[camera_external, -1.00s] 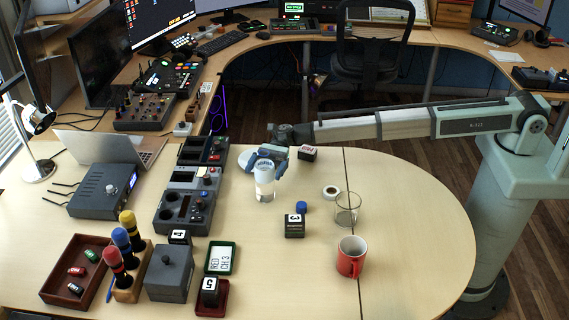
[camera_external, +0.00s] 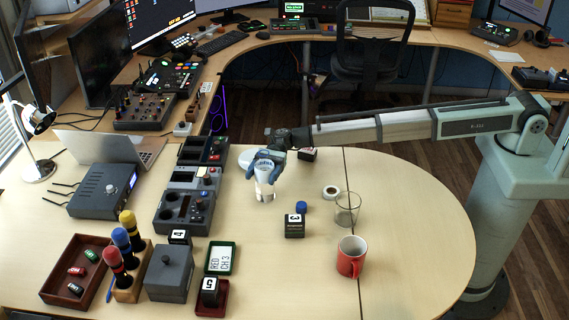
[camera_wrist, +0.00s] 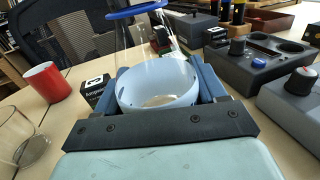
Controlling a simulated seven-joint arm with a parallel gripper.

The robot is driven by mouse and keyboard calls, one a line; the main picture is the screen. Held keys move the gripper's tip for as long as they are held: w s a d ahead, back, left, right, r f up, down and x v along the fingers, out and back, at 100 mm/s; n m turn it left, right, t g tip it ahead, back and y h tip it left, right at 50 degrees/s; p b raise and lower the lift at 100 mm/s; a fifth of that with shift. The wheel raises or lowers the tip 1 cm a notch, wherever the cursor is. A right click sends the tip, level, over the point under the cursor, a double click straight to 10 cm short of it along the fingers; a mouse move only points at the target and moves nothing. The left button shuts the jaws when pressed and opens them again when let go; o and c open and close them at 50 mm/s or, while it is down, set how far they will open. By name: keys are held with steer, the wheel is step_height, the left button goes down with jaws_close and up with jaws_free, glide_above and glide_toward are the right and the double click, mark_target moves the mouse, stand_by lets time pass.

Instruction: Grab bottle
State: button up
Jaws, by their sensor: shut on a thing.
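The bottle (camera_external: 264,184) is clear with a pale white band, and stands near the middle of the table in the external view. My gripper (camera_external: 265,160) is shut on its upper part, one blue finger on each side. In the wrist view the bottle (camera_wrist: 158,82) fills the space between the fingers of my gripper (camera_wrist: 160,88), with a blue ring at its far end. I cannot tell whether its base touches the table.
A black numbered cube (camera_external: 294,226), a blue cap (camera_external: 301,207), a tape roll (camera_external: 331,192), a clear glass (camera_external: 347,208) and a red mug (camera_external: 351,257) stand to the right. Grey control boxes (camera_external: 185,200) stand to the left. The table's right end is clear.

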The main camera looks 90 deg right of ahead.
steer(key=shift+c, duration=1.4)
steer(key=shift+r, duration=0.15)
